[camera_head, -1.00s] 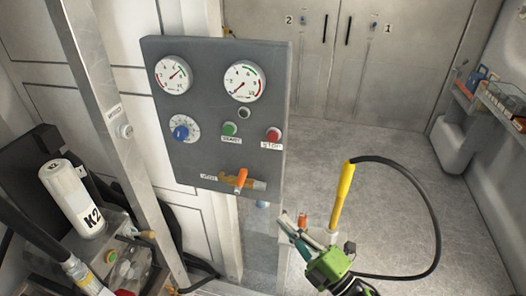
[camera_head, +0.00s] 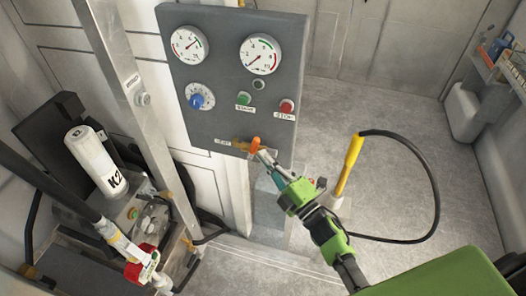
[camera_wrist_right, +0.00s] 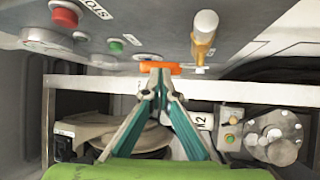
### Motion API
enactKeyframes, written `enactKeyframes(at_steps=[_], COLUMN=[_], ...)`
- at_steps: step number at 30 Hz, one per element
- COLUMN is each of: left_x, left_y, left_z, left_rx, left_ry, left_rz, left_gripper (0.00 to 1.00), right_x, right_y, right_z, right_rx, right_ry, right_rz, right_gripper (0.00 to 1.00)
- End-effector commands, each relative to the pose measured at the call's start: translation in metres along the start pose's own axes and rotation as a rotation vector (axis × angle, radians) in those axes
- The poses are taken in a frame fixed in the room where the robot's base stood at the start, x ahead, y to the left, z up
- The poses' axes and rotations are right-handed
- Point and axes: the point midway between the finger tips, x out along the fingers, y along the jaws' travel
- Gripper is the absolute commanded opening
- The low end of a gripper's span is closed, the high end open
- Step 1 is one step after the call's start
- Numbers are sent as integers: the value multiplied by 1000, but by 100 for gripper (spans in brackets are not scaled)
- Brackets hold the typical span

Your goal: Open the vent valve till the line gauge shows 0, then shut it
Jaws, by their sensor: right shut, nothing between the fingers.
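The grey panel (camera_head: 228,111) carries two round gauges. The left gauge (camera_head: 188,44) has its needle pointing up and right; the right gauge (camera_head: 260,55) has its needle pointing down and left, at the low end. I cannot read which one is the line gauge. The handle shows crosswise in the right wrist view (camera_wrist_right: 160,67). My right gripper (camera_head: 263,155) is shut and empty, its tips at the handle, apparently touching it (camera_wrist_right: 159,76). My left gripper is out of view.
A blue knob (camera_head: 197,101), a green button (camera_head: 243,98) and a red stop button (camera_head: 286,106) sit above the valve. A metal post (camera_head: 125,85) and a white K2 cylinder (camera_head: 93,155) stand left. A yellow-handled hose (camera_head: 349,160) stands right of the panel.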

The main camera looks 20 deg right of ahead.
Motion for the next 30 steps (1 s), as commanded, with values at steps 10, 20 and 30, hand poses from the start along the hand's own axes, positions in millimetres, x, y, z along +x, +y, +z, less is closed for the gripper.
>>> enactKeyframes(at_steps=[10,20,30], left_x=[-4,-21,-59], left_y=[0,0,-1], left_z=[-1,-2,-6], left_rx=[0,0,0], left_ry=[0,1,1], left_rz=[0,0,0], left_gripper=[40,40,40], right_x=[11,15,25], right_y=[-1,7,10], right_z=[0,-3,-9], right_rx=[-1,-24,-112], right_ry=[1,3,2], right_rz=[-1,-35,-164], right_gripper=[0,0,0])
